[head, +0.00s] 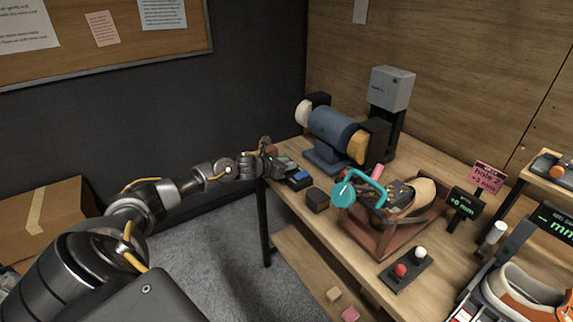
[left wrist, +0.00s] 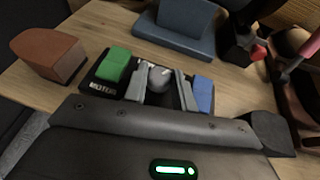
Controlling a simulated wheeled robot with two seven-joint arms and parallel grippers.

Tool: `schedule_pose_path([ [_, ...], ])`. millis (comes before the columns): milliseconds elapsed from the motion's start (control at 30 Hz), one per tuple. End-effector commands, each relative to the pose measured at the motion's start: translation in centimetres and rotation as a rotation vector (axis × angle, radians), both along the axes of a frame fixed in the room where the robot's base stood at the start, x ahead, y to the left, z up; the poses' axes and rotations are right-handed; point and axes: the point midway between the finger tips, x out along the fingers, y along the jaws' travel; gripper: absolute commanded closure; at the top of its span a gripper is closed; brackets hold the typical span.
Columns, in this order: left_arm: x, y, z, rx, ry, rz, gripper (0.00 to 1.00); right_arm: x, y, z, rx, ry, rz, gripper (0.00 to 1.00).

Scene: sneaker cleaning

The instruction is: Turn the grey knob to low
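The grey knob (left wrist: 159,79) sits on a dark box labelled MOTOR (left wrist: 104,88), between a green block-shaped button (left wrist: 114,64) and a blue one (left wrist: 203,94). A pale pointer mark shows on the knob, tilted up and right. My left gripper (left wrist: 161,88) has its fingers on either side of the knob, with a visible gap at the right finger; whether the left finger touches is unclear. In the head view my left gripper (head: 275,164) is at the box by the table's left edge, and the knob is hard to make out there. My right gripper is not in view.
A blue bench grinder (head: 332,127) stands behind the box. A brown block (left wrist: 48,54) lies left of it, a dark block (head: 317,199) right of it. A shoe on a wooden stand (head: 395,235) with a teal handle (head: 343,194) is farther right.

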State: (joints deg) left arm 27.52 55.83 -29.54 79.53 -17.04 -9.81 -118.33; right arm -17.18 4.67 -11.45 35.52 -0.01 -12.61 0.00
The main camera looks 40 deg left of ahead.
Motion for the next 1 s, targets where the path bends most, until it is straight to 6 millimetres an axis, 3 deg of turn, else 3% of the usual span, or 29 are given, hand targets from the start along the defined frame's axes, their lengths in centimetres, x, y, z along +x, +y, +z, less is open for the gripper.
schedule_pose_path([
  [33,0.0,0.0,0.0,0.0,0.0,0.0,0.83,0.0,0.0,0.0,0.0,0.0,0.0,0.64],
  [133,0.0,0.0,0.0,0.0,0.0,0.001,0.96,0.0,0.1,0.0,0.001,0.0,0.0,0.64],
  [433,0.0,-0.1,-0.1,0.001,0.001,0.041,0.96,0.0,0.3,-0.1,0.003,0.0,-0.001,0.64],
  [667,-0.1,-0.4,-0.2,-0.001,0.0,0.177,0.96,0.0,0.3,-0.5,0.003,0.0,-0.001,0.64],
  [1000,0.2,-0.9,-0.5,-0.003,-0.004,0.489,0.96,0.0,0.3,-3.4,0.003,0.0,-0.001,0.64],
])
